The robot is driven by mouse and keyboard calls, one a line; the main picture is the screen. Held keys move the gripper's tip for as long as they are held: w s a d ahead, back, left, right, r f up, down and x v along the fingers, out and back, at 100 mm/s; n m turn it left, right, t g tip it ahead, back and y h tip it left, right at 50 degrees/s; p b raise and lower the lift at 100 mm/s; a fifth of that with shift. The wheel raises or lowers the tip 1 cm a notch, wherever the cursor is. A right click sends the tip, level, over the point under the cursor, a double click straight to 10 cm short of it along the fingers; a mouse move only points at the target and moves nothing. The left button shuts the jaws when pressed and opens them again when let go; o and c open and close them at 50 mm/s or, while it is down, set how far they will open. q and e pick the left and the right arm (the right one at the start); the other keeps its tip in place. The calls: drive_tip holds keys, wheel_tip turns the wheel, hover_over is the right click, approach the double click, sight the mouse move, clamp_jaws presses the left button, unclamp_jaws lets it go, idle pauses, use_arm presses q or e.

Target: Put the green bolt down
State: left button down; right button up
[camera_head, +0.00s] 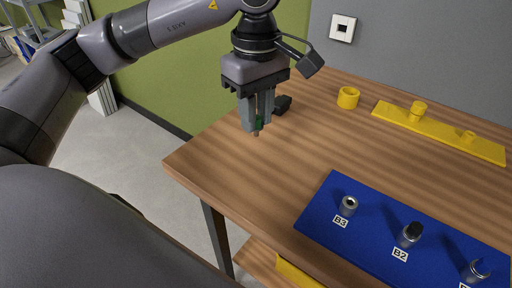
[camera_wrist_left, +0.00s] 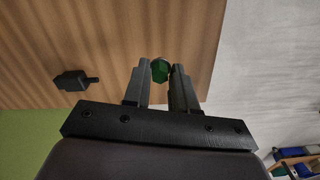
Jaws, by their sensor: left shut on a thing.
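My left gripper (camera_head: 258,124) is shut on the green bolt (camera_head: 259,125) above the left part of the wooden table. The fingers point down. In the left wrist view the bolt's green head (camera_wrist_left: 160,71) sits between the two fingertips of my left gripper (camera_wrist_left: 161,74). The fingers hide part of the bolt in the head view. I cannot tell how high its lower end is above the table. My right gripper is in neither view.
The wooden table (camera_head: 320,130) holds a blue board (camera_head: 372,235) with metal pieces at labels such as B3 and B2. A yellow strip (camera_head: 440,131) with upright parts and a yellow ring (camera_head: 348,97) lie behind. A small black object (camera_head: 283,104) lies near the gripper. Bare wood lies between.

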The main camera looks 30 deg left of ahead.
sight(256, 135)
use_arm(q)
drive_tip(key=shift+f, duration=3.85)
drive_tip(key=shift+f, duration=0.1)
drive_tip(key=shift+f, duration=0.2)
drive_tip(key=c, duration=0.9)
unclamp_jaws()
drive_tip(key=shift+r, duration=0.15)
drive_tip(key=shift+r, duration=0.1)
drive_tip(key=shift+r, duration=0.2)
wheel_tip(256, 135, up, 12)
drive_tip(key=shift+f, duration=0.1)
